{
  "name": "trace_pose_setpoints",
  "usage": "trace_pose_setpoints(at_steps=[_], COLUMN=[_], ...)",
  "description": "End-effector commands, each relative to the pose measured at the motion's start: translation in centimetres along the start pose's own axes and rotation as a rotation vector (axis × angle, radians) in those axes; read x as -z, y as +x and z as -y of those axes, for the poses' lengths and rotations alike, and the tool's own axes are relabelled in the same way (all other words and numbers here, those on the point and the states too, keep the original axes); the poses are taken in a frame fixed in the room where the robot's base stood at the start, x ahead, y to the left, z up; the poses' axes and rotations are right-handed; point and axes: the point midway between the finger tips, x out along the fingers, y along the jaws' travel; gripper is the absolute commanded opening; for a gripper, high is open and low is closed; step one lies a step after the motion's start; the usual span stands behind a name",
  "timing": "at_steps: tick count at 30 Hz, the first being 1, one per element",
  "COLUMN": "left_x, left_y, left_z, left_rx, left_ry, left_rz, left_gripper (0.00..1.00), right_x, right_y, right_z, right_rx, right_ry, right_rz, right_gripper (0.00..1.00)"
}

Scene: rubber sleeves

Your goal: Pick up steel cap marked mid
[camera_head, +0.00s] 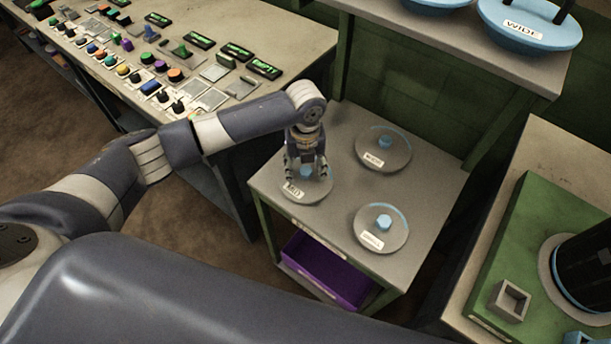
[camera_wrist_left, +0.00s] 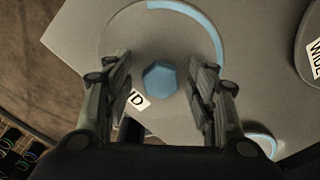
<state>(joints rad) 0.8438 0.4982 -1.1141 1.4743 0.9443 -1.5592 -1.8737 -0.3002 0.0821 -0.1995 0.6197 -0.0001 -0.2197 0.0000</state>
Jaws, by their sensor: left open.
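A round steel cap (camera_head: 318,190) with a blue hexagonal knob (camera_wrist_left: 160,79) lies on the front left of the grey stand's top. Its label (camera_wrist_left: 136,100) shows "ID" in the left wrist view, the rest hidden by a finger. My left gripper (camera_head: 306,174) points down over this cap. It is open, with one finger on each side of the knob and gaps between. Another cap (camera_head: 383,163), whose label reads "WIDE" in the left wrist view (camera_wrist_left: 316,58), lies at the back. A third cap (camera_head: 381,244) lies at the front right, its label unreadable. My right gripper is not in view.
The grey stand top (camera_head: 340,205) is bare between the caps. A purple bin (camera_head: 322,268) sits below it. A shelf (camera_head: 460,40) with blue lids (camera_head: 528,24) overhangs behind. A control bench (camera_head: 225,80) stands left, a green block (camera_head: 530,235) right.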

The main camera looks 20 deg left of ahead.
Motion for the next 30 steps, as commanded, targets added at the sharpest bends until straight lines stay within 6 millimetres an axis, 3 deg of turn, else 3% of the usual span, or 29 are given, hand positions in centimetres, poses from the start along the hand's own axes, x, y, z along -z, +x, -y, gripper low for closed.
trace_pose_setpoints(at_steps=[5,12,23,30], left_x=[0.0,0.0,-0.1,-0.2], left_y=[0.0,0.0,-0.3,-2.5], left_z=[0.0,0.0,0.1,0.2], left_rx=[0.001,0.0,0.002,0.006], left_ry=[0.0,0.0,0.0,0.001], left_rz=[0.0,0.0,0.001,0.004], left_gripper=[0.52,0.0,0.0,0.0], right_x=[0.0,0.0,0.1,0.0], right_y=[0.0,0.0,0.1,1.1], right_z=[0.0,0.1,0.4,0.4], right_rx=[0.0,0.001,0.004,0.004], right_ry=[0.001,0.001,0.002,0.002], right_rz=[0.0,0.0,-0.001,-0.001], right_gripper=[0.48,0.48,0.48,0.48])
